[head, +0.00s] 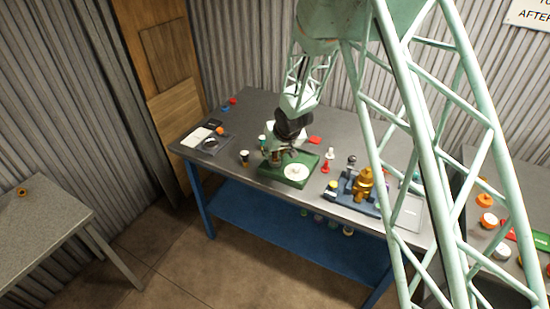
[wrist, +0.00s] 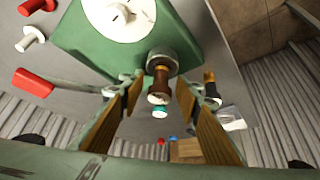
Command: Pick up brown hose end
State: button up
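The brown hose end (wrist: 161,77) shows in the wrist view as a short brown piece with a pale tip, at a grey round collar (wrist: 163,56) on the edge of the green tray (wrist: 85,40). My gripper (wrist: 159,90) is open, with one finger on each side of the brown piece and gaps visible between. In the head view my gripper (head: 275,157) is low over the left part of the green tray (head: 290,181), and the brown hose end cannot be made out there.
A white disc (head: 296,172) lies on the tray. A black and gold piece (wrist: 210,84) stands close beside my right finger in the wrist view. Red and white pieces (head: 327,162) and a brass fitting on a blue base (head: 364,186) stand to the right on the grey table (head: 245,115).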

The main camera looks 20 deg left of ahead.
jog(key=c, duration=0.9)
jog(key=shift+r, duration=0.15)
jog(key=shift+r+p, duration=0.75)
jog(key=shift+r, duration=0.95)
jog(key=shift+s+d+b, duration=0.5)
jog(key=shift+s+b, duration=0.05)
jog(key=shift+s, duration=0.25)
jog(key=s+d, duration=0.2)
jog(key=s, duration=0.2)
jog(key=s+d+r+b, duration=0.1)
jog(key=s+d, duration=0.2)
jog(key=s+d+b, duration=0.1)
jog(key=s+d, duration=0.2)
jog(key=s, duration=0.1)
jog(key=shift+s+r, duration=0.15)
jog(key=shift+s, duration=0.15)
